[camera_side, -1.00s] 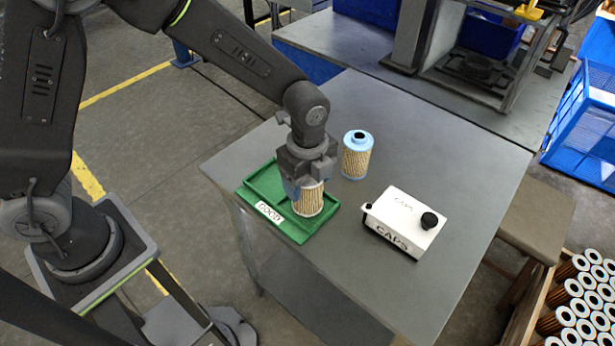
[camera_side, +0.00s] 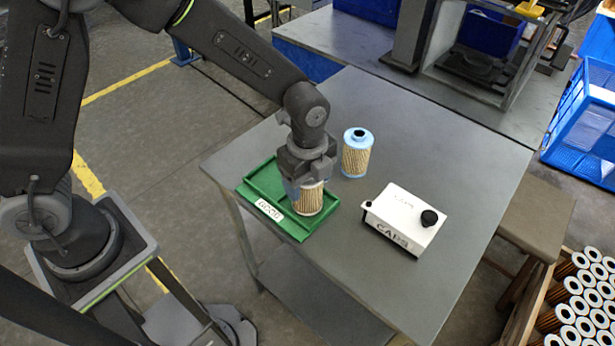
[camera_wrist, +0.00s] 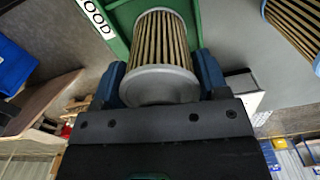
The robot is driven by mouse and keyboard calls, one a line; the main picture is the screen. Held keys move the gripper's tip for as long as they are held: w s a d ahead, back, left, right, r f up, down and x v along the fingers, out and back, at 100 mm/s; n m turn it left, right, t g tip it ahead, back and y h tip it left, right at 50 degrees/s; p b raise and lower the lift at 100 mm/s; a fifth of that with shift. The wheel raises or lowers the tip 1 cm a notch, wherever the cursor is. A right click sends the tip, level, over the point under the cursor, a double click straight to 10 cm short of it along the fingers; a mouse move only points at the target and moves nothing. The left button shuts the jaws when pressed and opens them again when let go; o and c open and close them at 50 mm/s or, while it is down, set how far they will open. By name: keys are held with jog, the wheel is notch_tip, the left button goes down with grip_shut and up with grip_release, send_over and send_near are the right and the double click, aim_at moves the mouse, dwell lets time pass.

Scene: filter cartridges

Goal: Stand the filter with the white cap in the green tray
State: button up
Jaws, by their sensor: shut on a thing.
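The filter with the white cap (camera_side: 308,201) stands upright in the green tray (camera_side: 262,190), toward the tray's right side. It has tan pleats, and its pale cap shows between my fingers in the wrist view (camera_wrist: 160,86). My gripper (camera_side: 306,183) points down over the filter's top and is shut on it. In the wrist view the blue fingers of my gripper (camera_wrist: 160,82) sit on both sides of the cap. The filter's underside is hidden, so its contact with the tray floor cannot be seen directly.
A second filter with a blue cap (camera_side: 356,155) stands on the grey table (camera_side: 400,130), right of and behind the tray. A white box marked CAPS (camera_side: 405,220) with a black knob sits to the right. The table's front edge lies close to the tray.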

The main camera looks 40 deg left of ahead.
jog(key=o, duration=1)
jog(key=shift+o, duration=0.5)
jog(key=shift+r, duration=0.15)
jog(key=shift+r, duration=0.85)
jog(key=shift+r, duration=0.1)
jog(key=shift+r, duration=3.1)
